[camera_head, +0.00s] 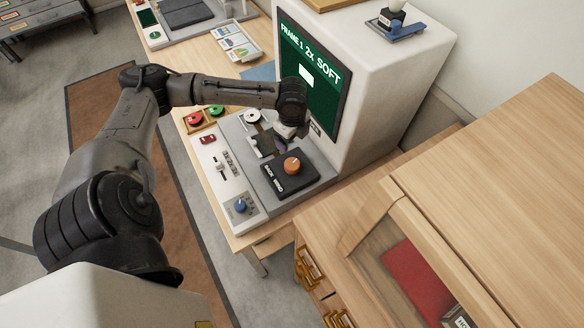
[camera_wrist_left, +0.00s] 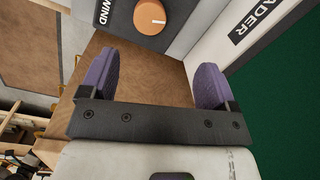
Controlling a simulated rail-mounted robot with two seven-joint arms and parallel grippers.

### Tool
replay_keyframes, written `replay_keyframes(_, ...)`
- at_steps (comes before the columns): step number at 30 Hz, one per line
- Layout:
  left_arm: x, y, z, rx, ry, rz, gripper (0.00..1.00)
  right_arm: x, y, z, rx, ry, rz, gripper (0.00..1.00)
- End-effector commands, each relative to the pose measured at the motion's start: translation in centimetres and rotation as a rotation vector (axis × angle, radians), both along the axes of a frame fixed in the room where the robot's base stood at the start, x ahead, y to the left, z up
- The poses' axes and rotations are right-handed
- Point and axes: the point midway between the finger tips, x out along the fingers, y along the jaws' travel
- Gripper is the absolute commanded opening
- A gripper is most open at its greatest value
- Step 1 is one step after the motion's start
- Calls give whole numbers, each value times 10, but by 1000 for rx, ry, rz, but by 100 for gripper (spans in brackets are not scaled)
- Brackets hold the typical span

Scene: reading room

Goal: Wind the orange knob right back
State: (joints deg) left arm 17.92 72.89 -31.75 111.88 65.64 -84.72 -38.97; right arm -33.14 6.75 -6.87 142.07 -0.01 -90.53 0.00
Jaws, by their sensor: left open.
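The orange knob (camera_head: 292,166) sits on a dark square plate (camera_head: 279,184) lettered BACK and WIND, on the grey panel of the reader. It has a pale mark on its top. In the left wrist view the knob (camera_wrist_left: 149,16) is at the top edge, beyond and between the two purple finger pads. My left gripper (camera_wrist_left: 153,82) is open and empty, apart from the knob. In the head view the left gripper (camera_head: 287,134) hangs behind the knob, near the screen, and its fingers are largely hidden by the wrist. My right gripper is not in view.
The screen (camera_head: 314,84) reads "FRAME 1 2x SOFT" and stands close behind the left wrist. A blue knob (camera_head: 241,205), a red switch (camera_head: 207,139) and a slider (camera_head: 219,167) share the panel. A wooden cabinet (camera_head: 480,190) stands at the right.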

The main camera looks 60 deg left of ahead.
Motion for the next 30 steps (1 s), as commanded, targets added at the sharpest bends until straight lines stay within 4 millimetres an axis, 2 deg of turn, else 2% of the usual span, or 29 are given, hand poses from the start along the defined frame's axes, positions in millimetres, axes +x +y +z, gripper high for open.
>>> replay_keyframes(7, -5, -7, -6, -64, 39, -129, 82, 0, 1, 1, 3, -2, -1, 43)
replay_keyframes(11, -5, -7, -20, -67, 42, -136, 82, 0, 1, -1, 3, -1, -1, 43)
replay_keyframes(24, -5, -8, -100, -66, 42, -136, 82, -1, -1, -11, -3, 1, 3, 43)
replay_keyframes(30, -5, -8, -125, -65, 40, -135, 82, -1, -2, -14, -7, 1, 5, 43)
